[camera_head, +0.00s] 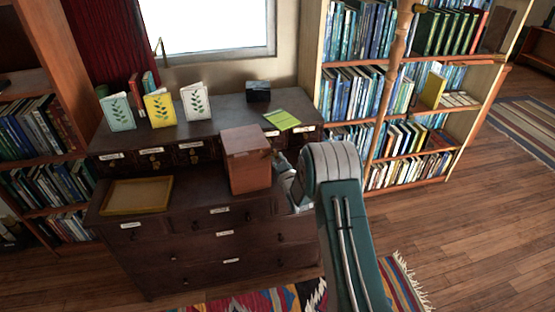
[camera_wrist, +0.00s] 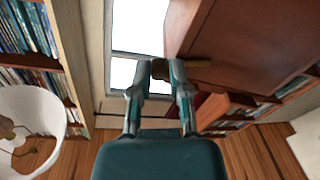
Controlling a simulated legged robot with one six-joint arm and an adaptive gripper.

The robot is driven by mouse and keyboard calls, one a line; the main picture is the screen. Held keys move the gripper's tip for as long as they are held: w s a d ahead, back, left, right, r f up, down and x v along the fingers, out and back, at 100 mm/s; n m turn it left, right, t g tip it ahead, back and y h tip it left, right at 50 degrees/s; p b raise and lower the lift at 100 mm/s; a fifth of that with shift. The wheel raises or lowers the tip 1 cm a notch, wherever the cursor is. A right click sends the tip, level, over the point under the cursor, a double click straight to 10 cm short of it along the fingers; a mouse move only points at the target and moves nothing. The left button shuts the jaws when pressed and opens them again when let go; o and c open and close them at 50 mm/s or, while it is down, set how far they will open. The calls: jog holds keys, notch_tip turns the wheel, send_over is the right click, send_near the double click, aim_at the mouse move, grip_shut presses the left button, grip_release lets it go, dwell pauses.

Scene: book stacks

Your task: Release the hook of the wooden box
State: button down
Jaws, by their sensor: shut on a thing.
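The wooden box (camera_head: 247,162) is reddish brown and stands upright on the front part of the dark drawer cabinet (camera_head: 212,196). In the wrist view the box (camera_wrist: 255,45) fills the upper right. My gripper (camera_wrist: 160,69) is at the box's side, with its fingertips around a small brown bar, the hook (camera_wrist: 198,63), which meets the box's lower left edge. The gripper is shut on this hook. In the head view my gripper (camera_head: 284,170) is right of the box, and its fingertips are mostly hidden.
A yellow-brown tray (camera_head: 137,196) lies left of the box. Several cards (camera_head: 160,108) stand on the cabinet's raised back part, with a green booklet (camera_head: 282,120) and a black box (camera_head: 258,91). A bookshelf (camera_head: 312,62) stands at the right, close to my arm.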

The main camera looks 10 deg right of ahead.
jog(key=shift+s+f, duration=0.1)
jog(key=shift+f, duration=0.3)
jog(key=c, duration=0.6)
grip_release()
jog(key=shift+r, duration=0.15)
jog(key=s+d, duration=0.1)
jog(key=s, duration=1)
jog(key=shift+s+f, duration=0.25)
jog(key=shift+s, duration=0.1)
jog(key=shift+d, duration=0.1)
